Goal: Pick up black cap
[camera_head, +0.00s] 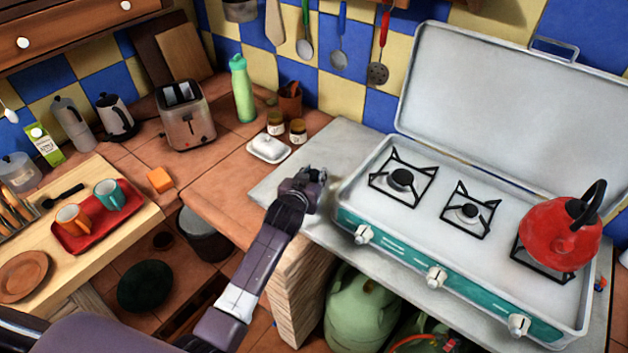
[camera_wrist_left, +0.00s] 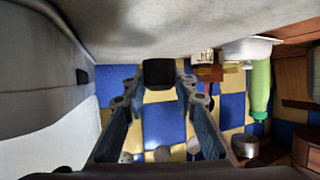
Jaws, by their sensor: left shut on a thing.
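In the left wrist view, a small black cap (camera_wrist_left: 159,73) sits between the fingertips of my left gripper (camera_wrist_left: 160,86). The fingers are closed on its two sides, and it appears close to the grey counter surface. In the head view my left gripper (camera_head: 308,184) is over the grey counter, just left of the camp stove. The cap cannot be made out there, hidden by or blending with the dark gripper. My right gripper is not in view.
The open camp stove (camera_head: 430,262) stands right of my gripper, with a red kettle (camera_head: 556,235) on it. A white butter dish (camera_head: 268,148), two small jars and a green bottle (camera_head: 242,90) stand behind. Bare counter (camera_head: 345,143) lies behind the gripper.

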